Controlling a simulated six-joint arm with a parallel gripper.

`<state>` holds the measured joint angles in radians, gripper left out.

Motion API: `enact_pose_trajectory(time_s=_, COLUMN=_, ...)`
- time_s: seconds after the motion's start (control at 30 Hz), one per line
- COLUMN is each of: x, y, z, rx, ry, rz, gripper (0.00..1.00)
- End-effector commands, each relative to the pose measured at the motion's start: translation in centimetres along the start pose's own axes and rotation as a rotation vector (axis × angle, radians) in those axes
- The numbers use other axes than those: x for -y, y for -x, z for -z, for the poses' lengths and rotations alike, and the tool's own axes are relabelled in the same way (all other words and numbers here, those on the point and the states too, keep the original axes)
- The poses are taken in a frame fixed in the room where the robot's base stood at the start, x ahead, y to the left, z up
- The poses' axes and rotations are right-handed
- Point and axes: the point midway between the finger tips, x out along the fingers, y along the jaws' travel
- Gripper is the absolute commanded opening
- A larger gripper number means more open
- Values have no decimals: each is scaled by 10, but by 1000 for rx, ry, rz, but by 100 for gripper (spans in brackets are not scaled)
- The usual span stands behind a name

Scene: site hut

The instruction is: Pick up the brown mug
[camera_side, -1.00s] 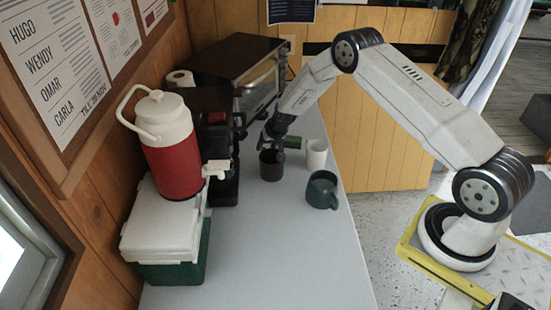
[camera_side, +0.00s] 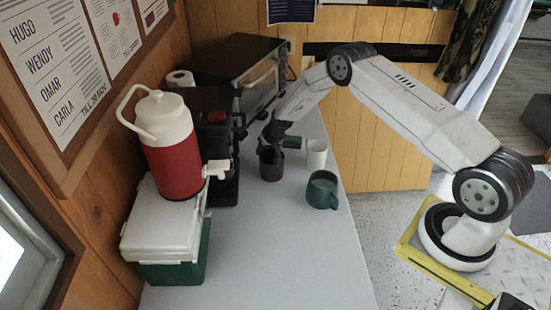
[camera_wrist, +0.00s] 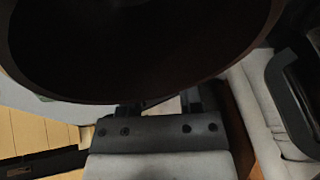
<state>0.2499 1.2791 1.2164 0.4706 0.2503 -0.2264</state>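The brown mug (camera_side: 271,171) stands upright on the grey counter in the side view, at the end of my arm. My gripper (camera_side: 270,143) is down at the mug's rim, pointing downward. In the wrist view, the mug (camera_wrist: 140,60) is a large dark round shape filling the upper part, very close to the camera. The bases of my gripper's fingers (camera_wrist: 160,106) show below it with a gap between them. The fingertips are hidden by the mug, so I cannot tell whether they press on it.
A coffee maker (camera_side: 221,165) is close on the left. A red jug (camera_side: 175,160) sits on a cooler (camera_side: 165,235). The counter's front (camera_side: 270,260) is clear.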

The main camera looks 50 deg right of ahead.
Motion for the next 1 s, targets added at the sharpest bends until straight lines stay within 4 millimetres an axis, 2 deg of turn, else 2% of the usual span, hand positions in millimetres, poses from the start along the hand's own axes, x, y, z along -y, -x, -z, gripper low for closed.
enact_pose_trajectory(time_s=0.03, x=0, y=0, z=0, rx=0, ry=0, rz=0, gripper=26)
enact_pose_trajectory(time_s=0.1, x=0, y=0, z=0, rx=0, ry=0, rz=0, gripper=4)
enact_pose_trajectory(time_s=0.13, x=0, y=0, z=0, rx=0, ry=0, rz=0, gripper=0)
enact_pose_trajectory(time_s=1.0, x=0, y=-2, z=-4, rx=8, ry=-2, rz=0, gripper=0)
